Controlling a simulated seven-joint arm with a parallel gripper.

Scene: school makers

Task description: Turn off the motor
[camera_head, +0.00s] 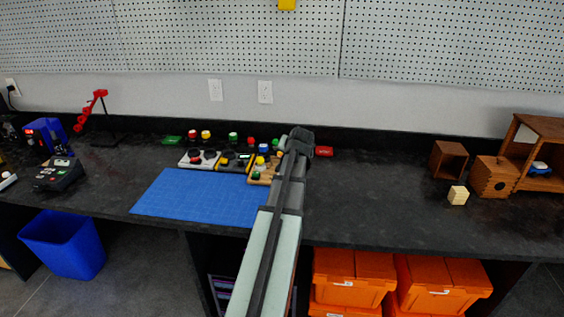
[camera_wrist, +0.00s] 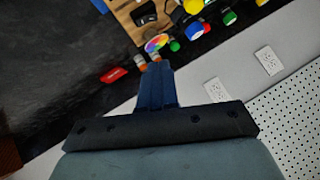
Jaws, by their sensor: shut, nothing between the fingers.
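My gripper (camera_wrist: 158,68) is shut and empty in the wrist view, its dark blue fingers together. Its tips lie just below a small rainbow-coloured disc (camera_wrist: 157,43) in the picture, which may be part of the motor; I cannot tell whether they touch. A wooden board (camera_wrist: 124,14) with a black part (camera_wrist: 144,13) on it lies beyond. In the head view my arm covers the right part of this wooden board (camera_head: 256,179), and the fingertips are hidden. A black board (camera_head: 235,167) and a white board (camera_head: 187,163) with buttons lie left of it. I cannot make out the motor's switch for certain.
Several coloured caps or buttons stand behind the boards. A red block (camera_head: 324,151) lies right of my arm; a blue mat (camera_head: 199,199) lies in front. Wooden boxes (camera_head: 494,178) stand far right. A pegboard wall (camera_head: 440,45) rises behind.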

